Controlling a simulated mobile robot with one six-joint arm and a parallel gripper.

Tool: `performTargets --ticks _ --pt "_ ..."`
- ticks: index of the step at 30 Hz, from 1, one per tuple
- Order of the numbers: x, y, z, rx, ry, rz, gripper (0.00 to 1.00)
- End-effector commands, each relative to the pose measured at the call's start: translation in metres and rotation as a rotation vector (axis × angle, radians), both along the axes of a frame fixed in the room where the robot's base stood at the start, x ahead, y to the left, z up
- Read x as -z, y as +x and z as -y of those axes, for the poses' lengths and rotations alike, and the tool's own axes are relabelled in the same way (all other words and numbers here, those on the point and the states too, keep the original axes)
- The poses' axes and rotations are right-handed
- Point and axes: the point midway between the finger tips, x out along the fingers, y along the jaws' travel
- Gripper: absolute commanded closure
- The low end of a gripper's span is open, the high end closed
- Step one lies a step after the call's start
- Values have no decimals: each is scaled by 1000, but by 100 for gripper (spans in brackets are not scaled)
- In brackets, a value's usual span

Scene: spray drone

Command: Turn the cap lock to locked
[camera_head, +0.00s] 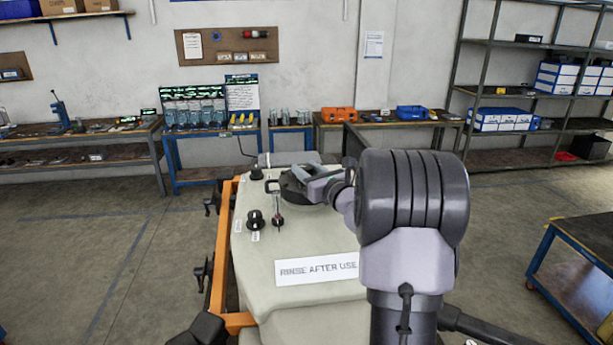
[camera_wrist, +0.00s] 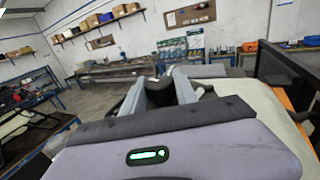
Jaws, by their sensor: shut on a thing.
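The beige tank top (camera_head: 300,245) of the spray drone fills the middle of the head view. A dark round cap (camera_head: 292,192) sits near its far end. My gripper (camera_head: 312,180) reaches over the cap from the right, its grey fingers shut on a dark part of it. In the wrist view, my gripper's fingers (camera_wrist: 160,92) close around a dark piece (camera_wrist: 158,88). The gripper hides much of the cap, and I cannot tell the lock's position or read any marking on it.
A "RINSE AFTER USE" label (camera_head: 318,269) lies nearer. An orange frame (camera_head: 222,250) with black clamps runs along the left. Workbenches and shelves line the back wall; open floor lies left.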

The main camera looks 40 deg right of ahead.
Motion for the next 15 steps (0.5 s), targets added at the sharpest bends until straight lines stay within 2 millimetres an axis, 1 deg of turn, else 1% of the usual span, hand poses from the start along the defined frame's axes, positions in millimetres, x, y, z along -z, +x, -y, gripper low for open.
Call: performTargets --ticks 6,15 --pt "0 0 0 37 0 1 100" --pt "-1 0 0 42 0 1 100"
